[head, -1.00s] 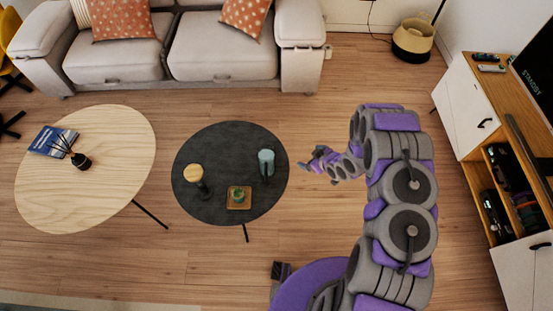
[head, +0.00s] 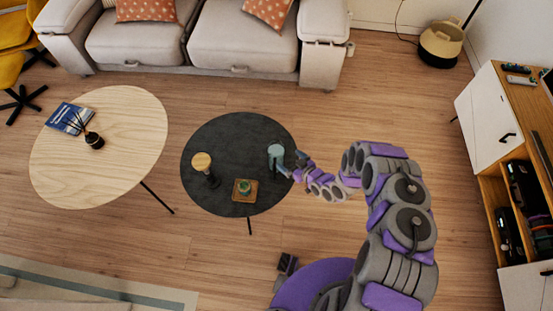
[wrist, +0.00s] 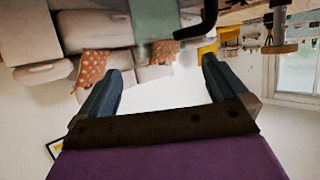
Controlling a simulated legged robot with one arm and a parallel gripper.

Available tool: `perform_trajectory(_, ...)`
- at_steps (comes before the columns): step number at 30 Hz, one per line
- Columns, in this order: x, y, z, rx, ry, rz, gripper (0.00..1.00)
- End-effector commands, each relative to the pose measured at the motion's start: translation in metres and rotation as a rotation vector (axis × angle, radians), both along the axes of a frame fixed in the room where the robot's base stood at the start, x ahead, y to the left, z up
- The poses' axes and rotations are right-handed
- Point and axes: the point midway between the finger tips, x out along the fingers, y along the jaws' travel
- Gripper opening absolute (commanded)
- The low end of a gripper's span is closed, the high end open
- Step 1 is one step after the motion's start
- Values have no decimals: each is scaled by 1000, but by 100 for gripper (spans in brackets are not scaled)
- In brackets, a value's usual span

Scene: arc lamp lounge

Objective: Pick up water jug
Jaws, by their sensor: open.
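The water jug (head: 276,151) is a pale blue-green vessel with a dark handle, standing upright near the right edge of the round dark table (head: 225,135). My gripper (head: 291,168) is close to the jug's right side in the head view. In the wrist view, which is upside down, the two blue fingers of my gripper (wrist: 163,67) are apart with nothing between them. The jug (wrist: 155,20) shows at the top of that view with its dark handle (wrist: 208,18), beyond the fingertips. Whether the fingers touch the jug cannot be told.
A wooden-topped dark item (head: 202,168) and a small green thing on a wooden coaster (head: 245,189) share the dark table. A pale wooden table (head: 125,150) stands left, a sofa (head: 240,45) behind, and a cabinet (head: 482,120) right.

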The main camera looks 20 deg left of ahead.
Motion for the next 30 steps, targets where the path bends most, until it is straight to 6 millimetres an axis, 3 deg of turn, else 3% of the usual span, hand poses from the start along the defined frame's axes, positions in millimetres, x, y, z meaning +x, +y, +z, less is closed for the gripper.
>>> perform_trajectory(6,18,30,-15,0,-3,2,100)
perform_trajectory(17,29,47,-21,1,-3,1,100)
perform_trajectory(25,47,76,-32,1,-2,0,100)
perform_trajectory(30,51,83,-35,0,1,0,100)
